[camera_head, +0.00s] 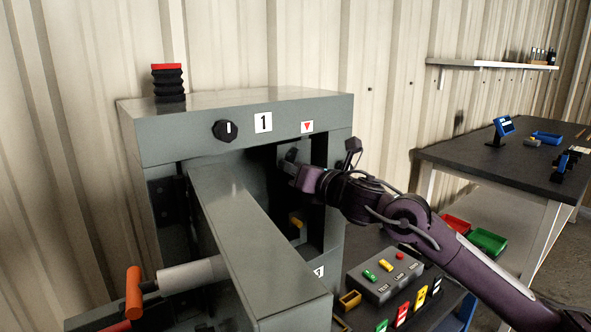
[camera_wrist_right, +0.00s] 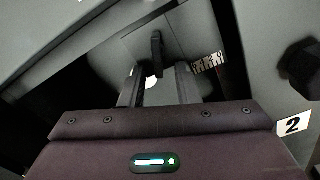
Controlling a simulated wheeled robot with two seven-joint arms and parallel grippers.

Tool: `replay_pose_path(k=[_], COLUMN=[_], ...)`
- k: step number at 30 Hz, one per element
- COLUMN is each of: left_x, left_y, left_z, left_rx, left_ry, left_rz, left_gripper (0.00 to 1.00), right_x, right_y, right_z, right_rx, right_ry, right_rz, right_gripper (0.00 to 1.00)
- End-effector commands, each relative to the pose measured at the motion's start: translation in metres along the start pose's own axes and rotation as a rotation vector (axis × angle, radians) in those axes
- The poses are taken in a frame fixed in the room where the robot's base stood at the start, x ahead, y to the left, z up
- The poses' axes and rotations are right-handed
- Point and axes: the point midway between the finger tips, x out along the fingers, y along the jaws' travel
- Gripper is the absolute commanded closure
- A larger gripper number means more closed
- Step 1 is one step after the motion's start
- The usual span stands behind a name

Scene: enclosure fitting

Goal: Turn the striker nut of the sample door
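The grey enclosure (camera_head: 230,110) stands open, with a thick grey door or panel (camera_head: 250,240) swung out towards me. My right gripper (camera_head: 291,168) reaches into the dark opening from the right. In the right wrist view its two fingers (camera_wrist_right: 160,88) stand apart, with a gap between them. A small bright round part (camera_wrist_right: 151,82) shows in that gap, below a dark upright bar (camera_wrist_right: 157,50) on a grey plate. I cannot tell whether this is the striker nut, nor whether the fingers touch it. My left gripper is not in view.
A black knob (camera_head: 226,131) sits on the enclosure's front, and a yellow lever (camera_head: 296,220) inside it. An orange handle (camera_head: 134,292) sticks out at lower left. A button box (camera_head: 385,275) stands at lower right. A dark workbench (camera_head: 480,160) is farther right.

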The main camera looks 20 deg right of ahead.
Motion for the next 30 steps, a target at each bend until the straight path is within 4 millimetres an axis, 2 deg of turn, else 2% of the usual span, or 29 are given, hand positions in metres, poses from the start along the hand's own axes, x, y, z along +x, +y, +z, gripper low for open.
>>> replay_pose_path(k=[7,9,12,15,21,30], left_x=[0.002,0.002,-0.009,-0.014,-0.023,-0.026], left_y=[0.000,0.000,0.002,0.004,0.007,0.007], left_z=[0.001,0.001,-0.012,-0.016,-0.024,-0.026], left_rx=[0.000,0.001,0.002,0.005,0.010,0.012], left_ry=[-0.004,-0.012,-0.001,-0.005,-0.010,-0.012], left_rz=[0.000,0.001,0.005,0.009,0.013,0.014], left_gripper=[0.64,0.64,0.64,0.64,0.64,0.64], right_x=[-0.007,-0.016,-0.034,-0.051,-0.073,-0.078], right_y=[-0.001,-0.002,-0.003,-0.002,-0.001,0.000], right_z=[0.001,0.001,0.000,-0.001,-0.001,0.000], right_rx=[0.001,-0.002,-0.004,-0.003,-0.001,0.000], right_ry=[-0.003,-0.004,-0.003,-0.002,-0.001,-0.001], right_rz=[-0.001,-0.002,-0.004,-0.003,-0.001,0.001], right_gripper=[0.71,0.71,0.71,0.71,0.71,0.71])
